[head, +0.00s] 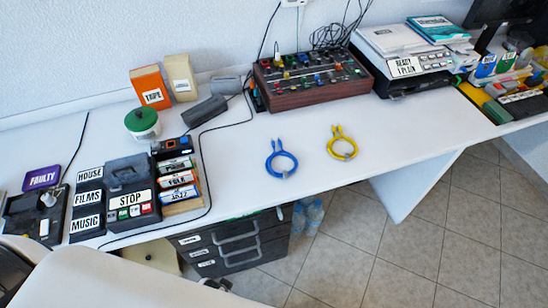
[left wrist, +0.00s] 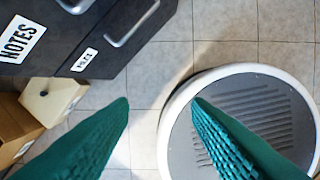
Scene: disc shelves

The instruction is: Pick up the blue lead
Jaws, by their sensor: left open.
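The blue lead (head: 268,166) lies coiled in a ring on the white desk in the head view, near the front edge. Its two plug ends point to the back, and a small grey tie shows at the front of the ring. My left gripper (left wrist: 158,103) shows in the left wrist view as two teal fingers, wide apart with nothing between them. It points down at the tiled floor beside the drawer unit. The lead is not in the left wrist view. My right gripper is not in view.
A yellow lead (head: 330,149) lies coiled to the right of the blue one. A mixer (head: 310,90) stands behind both. Labelled boxes and a STOP panel (head: 130,200) fill the desk's left. A dark drawer unit (head: 235,245) stands below. The desk around the blue lead is clear.

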